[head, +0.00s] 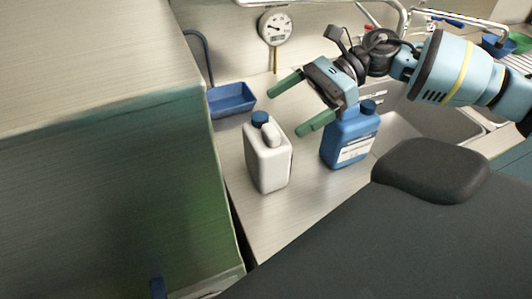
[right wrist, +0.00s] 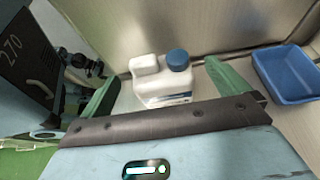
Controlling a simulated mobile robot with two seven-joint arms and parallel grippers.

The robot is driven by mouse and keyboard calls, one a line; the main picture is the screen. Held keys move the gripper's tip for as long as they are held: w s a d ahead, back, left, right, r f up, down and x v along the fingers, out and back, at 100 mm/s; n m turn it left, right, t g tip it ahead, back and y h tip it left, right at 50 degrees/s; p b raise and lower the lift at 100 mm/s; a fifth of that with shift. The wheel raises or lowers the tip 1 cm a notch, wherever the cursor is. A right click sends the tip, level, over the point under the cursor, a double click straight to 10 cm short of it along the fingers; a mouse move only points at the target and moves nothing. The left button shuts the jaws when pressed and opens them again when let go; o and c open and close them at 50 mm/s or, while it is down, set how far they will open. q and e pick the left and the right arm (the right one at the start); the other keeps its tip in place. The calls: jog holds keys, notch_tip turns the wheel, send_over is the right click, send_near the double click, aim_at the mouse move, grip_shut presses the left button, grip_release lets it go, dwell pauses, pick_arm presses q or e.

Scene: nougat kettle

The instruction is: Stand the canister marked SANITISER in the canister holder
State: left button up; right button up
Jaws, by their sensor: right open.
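A white canister (head: 268,160) with a blue cap stands upright on the steel counter. A blue canister (head: 350,138) with a white label stands to its right. I cannot read the label on either, so I cannot tell which is marked SANITISER. My right gripper (head: 285,113) is open and empty, its green fingers above and behind the white canister. In the right wrist view the white canister (right wrist: 163,90) shows between the spread fingers, apart from them. I cannot make out a canister holder for certain. My left gripper is not in view.
A blue open tray (head: 232,103) lies at the back of the counter; it also shows in the right wrist view (right wrist: 287,75). A round gauge (head: 278,27) is on the back wall. A sink basin (head: 425,118) lies right of the blue canister. A tall steel cabinet (head: 100,170) bounds the left.

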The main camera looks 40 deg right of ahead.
aim_at(266, 122)
jog(key=x, duration=0.3)
jog(key=shift+s+a+r+p, duration=0.1)
jog(key=shift+a+r+p, duration=0.2)
jog(key=shift+a, duration=0.1)
jog(key=shift+a+f, duration=0.4)
jog(key=shift+a, duration=0.1)
jog(key=c, duration=1.7)
jog(key=shift+c, duration=1.1)
jog(key=shift+r, duration=0.15)
